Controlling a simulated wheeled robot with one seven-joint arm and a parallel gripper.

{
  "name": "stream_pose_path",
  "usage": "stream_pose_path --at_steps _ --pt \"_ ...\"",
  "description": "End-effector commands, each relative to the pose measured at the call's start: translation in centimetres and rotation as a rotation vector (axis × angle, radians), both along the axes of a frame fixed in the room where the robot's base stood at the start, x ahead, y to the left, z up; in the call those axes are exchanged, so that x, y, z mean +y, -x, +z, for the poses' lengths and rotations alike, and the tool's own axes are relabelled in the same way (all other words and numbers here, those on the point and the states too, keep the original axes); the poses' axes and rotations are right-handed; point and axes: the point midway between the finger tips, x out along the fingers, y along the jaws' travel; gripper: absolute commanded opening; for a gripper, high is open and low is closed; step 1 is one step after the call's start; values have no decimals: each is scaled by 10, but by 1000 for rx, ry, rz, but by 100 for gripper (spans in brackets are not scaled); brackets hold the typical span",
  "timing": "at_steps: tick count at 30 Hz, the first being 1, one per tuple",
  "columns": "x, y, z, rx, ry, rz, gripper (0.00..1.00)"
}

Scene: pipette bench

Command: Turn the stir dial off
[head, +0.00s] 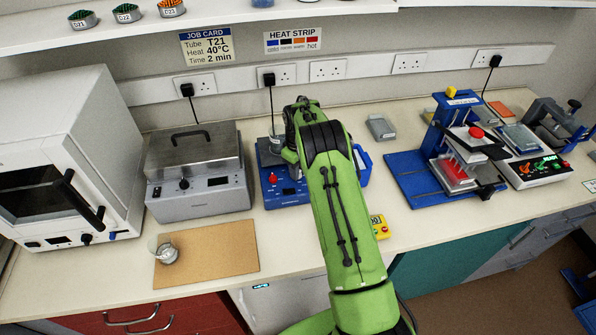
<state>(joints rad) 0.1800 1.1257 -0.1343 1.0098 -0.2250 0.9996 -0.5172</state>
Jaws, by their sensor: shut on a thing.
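The blue stirrer (270,195) stands on the bench, its right part hidden behind my green arm. A red knob (273,177) shows at the left of its front. A clear glass vessel (277,143) stands on its top plate, partly covered by my arm. My arm reaches over the stirrer and bends down there. My gripper and its fingertips are hidden behind the arm, so I cannot see what they touch. Any dial on the right of the stirrer's front is hidden too, and its setting cannot be seen.
A metal-lidded bath (195,200) stands left of the stirrer, with a white oven (60,120) beyond. A glass beaker (166,251) sits on a brown board (220,262). A yellow timer (379,227) lies right of my arm. A blue press (405,178) stands farther right.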

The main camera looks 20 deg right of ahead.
Motion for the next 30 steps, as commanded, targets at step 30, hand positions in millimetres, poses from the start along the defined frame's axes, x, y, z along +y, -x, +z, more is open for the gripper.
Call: stream_pose_path --at_steps 30 --pt "0 -1 0 -2 0 833 0"
